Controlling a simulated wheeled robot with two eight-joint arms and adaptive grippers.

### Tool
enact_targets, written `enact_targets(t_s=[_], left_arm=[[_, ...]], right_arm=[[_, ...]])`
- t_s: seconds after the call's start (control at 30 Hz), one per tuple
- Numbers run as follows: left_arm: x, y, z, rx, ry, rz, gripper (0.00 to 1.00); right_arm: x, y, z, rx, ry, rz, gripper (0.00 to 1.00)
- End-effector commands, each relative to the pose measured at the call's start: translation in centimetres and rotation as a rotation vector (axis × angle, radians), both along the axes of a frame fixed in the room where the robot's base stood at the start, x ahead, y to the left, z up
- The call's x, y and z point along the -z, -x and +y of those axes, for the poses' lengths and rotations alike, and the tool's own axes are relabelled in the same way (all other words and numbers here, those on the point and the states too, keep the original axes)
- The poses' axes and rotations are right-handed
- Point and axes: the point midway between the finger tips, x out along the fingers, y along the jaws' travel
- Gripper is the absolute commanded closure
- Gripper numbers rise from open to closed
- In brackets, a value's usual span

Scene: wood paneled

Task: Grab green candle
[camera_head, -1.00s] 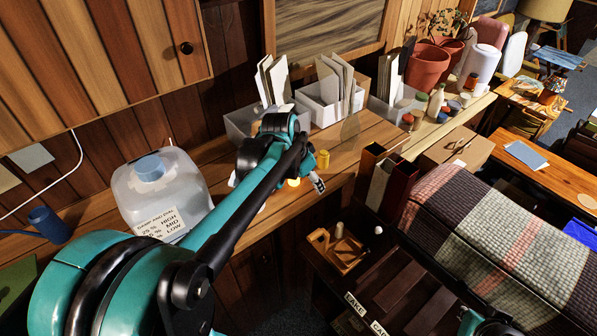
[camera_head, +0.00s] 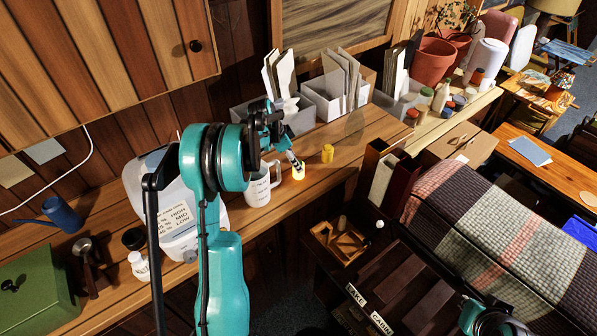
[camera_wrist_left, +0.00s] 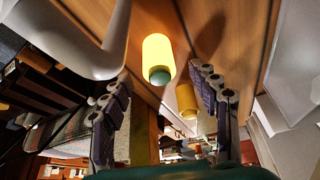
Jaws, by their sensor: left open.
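A yellow cylinder with a green end (camera_wrist_left: 158,60), the only green candle-like thing I see, lies between the fingers of my left gripper in the left wrist view. In the head view, a yellow cylinder (camera_head: 298,173) on the wooden counter sits at the fingertips of my left gripper (camera_head: 296,164); its green end cannot be made out. In the wrist view the fingers (camera_wrist_left: 160,82) are apart on both sides of it, with no clear contact.
A white mug (camera_head: 258,186) with printed text stands close left of the near yellow cylinder. A large white jug (camera_head: 178,215) is partly behind my left arm. Grey bins with papers (camera_head: 325,108) stand behind. A dark wooden box (camera_head: 384,175) is to the right.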

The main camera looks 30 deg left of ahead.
Motion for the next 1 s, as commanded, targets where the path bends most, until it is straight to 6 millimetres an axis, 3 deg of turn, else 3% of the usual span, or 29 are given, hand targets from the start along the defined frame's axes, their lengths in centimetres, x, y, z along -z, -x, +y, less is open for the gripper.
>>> enact_targets(t_s=[0.2,0.43,0.63,1.0], left_arm=[[3.0,-1.0,-1.0,0.000,0.000,0.000,0.39],[3.1,-1.1,-1.0,0.000,-0.001,0.001,0.39],[3.1,-1.1,-1.0,0.000,0.000,0.000,0.92],[2.9,-1.1,-1.0,0.000,-0.001,-0.001,0.95]], right_arm=[[0.8,0.0,0.0,0.000,0.000,0.000,1.00],[0.8,0.0,0.0,0.000,0.000,0.000,1.00],[0.7,0.0,0.0,0.000,0.000,0.000,1.00],[0.7,0.0,0.0,0.000,0.000,0.000,1.00]])
